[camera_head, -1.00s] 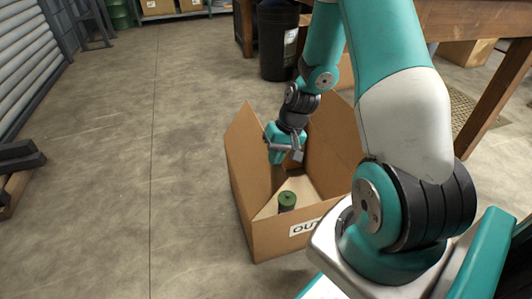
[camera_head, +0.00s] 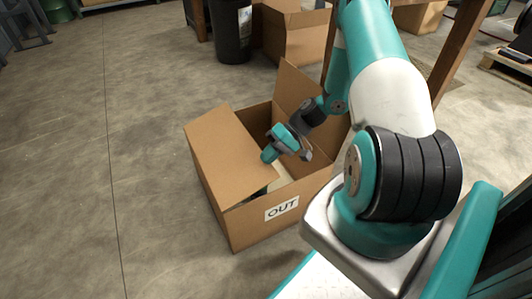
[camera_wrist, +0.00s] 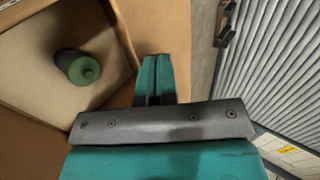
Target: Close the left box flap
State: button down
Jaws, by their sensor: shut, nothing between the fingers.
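The open cardboard box (camera_head: 240,228), marked OUT, stands on the floor in the head view. Its left flap (camera_head: 222,145) leans inward over the left part of the opening, not flat. My gripper (camera_head: 266,157) is shut and empty at the flap's inner edge, over the opening; contact is unclear. In the wrist view, the shut fingers (camera_wrist: 154,78) overlap a brown cardboard strip (camera_wrist: 160,25). A green-topped cylinder (camera_wrist: 82,69) lies inside the box to their left; the flap mostly hides it in the head view.
Another flap (camera_head: 298,90) stands up at the box's back right, partly behind my arm. A black bin (camera_head: 231,32) and another open carton (camera_head: 293,38) stand behind. The floor (camera_head: 145,170) left of the box is clear.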

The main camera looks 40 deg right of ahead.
jog(key=shift+f, duration=0.2)
dwell(0.5)
jog(key=shift+w+a+f, duration=0.2)
jog(key=shift+a, duration=0.5)
jog(key=r+p, duration=0.4)
jog(key=shift+w+a, duration=0.1)
jog(key=shift+a, duration=0.2)
jog(key=d+f+p+v, duration=0.1)
jog(key=p+v, duration=0.2)
jog(key=v, duration=0.6)
jog(key=w+a+r+g+h+b, duration=0.2)
jog(key=a+r+h+b, duration=0.15)
jog(key=a+h, duration=0.2)
jog(key=w+a+r+g+h+b, duration=0.2)
jog(key=a+h+b, duration=0.3)
jog(key=h, duration=0.2)
jog(key=b+x, duration=0.4)
jog(key=x, duration=0.3)
jog(key=b+x, duration=0.4)
jog(key=x, duration=0.3)
jog(key=shift+w+d+b, duration=0.1)
jog(key=shift+w+b, duration=0.1)
jog(key=shift+b, duration=0.1)
